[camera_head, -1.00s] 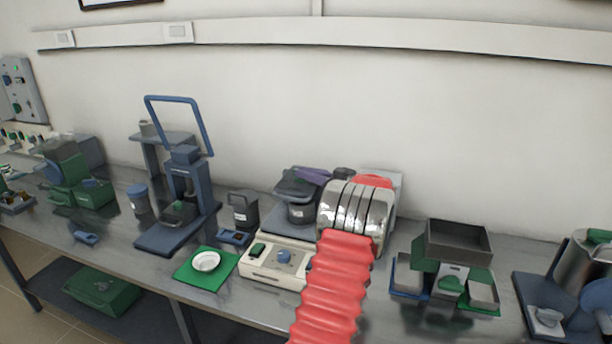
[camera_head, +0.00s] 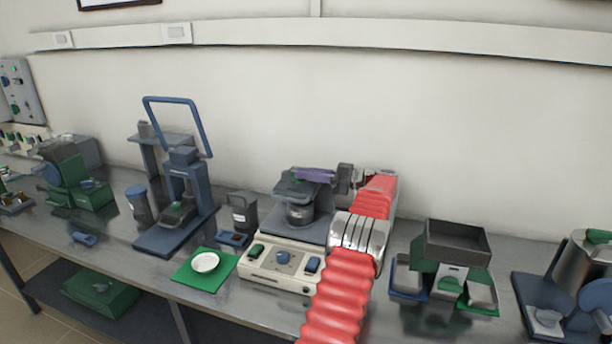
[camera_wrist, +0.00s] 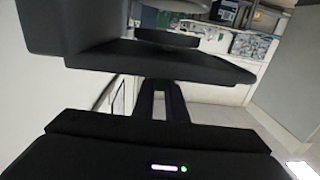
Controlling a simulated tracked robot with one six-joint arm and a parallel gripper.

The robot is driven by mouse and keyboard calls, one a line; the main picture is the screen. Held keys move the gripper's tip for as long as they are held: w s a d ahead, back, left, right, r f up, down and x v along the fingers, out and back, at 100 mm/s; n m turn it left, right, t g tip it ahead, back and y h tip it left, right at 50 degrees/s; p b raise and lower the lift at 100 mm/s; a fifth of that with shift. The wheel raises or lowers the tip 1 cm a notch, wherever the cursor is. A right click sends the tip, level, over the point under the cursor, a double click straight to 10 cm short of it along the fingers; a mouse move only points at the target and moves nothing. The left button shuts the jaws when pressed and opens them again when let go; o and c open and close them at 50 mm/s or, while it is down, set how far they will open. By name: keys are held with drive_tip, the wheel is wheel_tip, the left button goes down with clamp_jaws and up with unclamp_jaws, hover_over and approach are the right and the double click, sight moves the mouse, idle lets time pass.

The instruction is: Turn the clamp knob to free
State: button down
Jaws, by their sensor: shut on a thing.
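The clamp machine has a white base (camera_head: 268,272) with a dark plate and a round dark pot (camera_head: 300,214) on it. A dark clamp top (camera_head: 291,188) sits over the pot. My gripper (camera_head: 312,174), with dark purplish fingers, reaches in from the right at the top of the clamp. Its fingers also show in the wrist view (camera_wrist: 162,100), close together with a narrow gap. Their tips go out of sight behind a large dark part of the machine (camera_wrist: 160,62). My gripper is shut on the clamp knob, which is mostly hidden.
A blue press (camera_head: 183,195) and a green mat (camera_head: 192,277) with a white dish (camera_head: 205,262) stand to the left. A device with a grey tray (camera_head: 457,243) stands to the right of my arm. The wall is close behind the bench.

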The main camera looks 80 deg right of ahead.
drive_tip(key=shift+w+r+n+y, duration=0.15)
drive_tip(key=shift+n+y, duration=0.25)
drive_tip(key=shift+y, duration=0.2)
idle(0.3)
drive_tip(key=c, duration=1.8)
unclamp_jaws()
drive_tip(key=shift+s, duration=0.2)
